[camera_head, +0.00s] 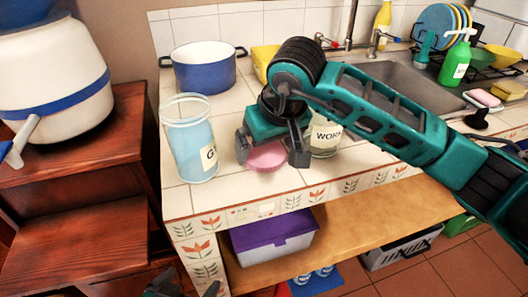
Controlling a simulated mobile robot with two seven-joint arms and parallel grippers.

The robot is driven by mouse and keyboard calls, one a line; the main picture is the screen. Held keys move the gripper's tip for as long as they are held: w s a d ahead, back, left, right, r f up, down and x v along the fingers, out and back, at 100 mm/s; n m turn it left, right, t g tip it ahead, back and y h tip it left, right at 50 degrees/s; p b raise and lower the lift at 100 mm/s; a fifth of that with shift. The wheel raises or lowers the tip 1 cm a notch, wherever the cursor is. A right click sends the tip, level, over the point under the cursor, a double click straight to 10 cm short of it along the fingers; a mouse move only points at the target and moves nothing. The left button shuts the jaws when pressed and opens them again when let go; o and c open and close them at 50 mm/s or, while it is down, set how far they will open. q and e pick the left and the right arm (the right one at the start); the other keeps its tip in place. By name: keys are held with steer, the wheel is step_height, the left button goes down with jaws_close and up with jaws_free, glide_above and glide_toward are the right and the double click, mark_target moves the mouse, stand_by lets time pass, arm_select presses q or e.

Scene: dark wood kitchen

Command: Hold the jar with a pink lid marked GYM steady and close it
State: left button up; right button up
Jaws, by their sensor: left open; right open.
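The jar (197,133) is a clear, bluish glass cylinder standing upright and open-topped near the counter's front left corner. Its white label shows a "G" and is partly turned away. A pink lid (267,158) lies on the tiles to the right of the jar, apart from it. My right gripper (270,150) is open and points down over the lid, with one finger on each side; I cannot tell if they touch it. My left gripper (187,286) shows only partly at the bottom edge, open, low in front of the counter and away from the jar.
Another jar (326,138) labelled "WORK" stands behind my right gripper, partly hidden. A blue pot (204,72) stands behind the jar. The sink (400,84) and a green bottle (455,62) are at the right. A purple-lidded box (272,232) sits on the shelf below.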

mark_target(267, 155)
steer(key=shift+w+a+f, duration=0.1)
steer(key=shift+w+f, duration=0.1)
steer(key=shift+f, duration=0.35)
steer(key=shift+c, duration=0.4)
steer(key=c, duration=0.6)
steer(key=shift+r, duration=0.15)
step_height(267, 155, up, 20)
steer(key=shift+f+p, duration=0.1)
steer(key=shift+p, duration=0.8)
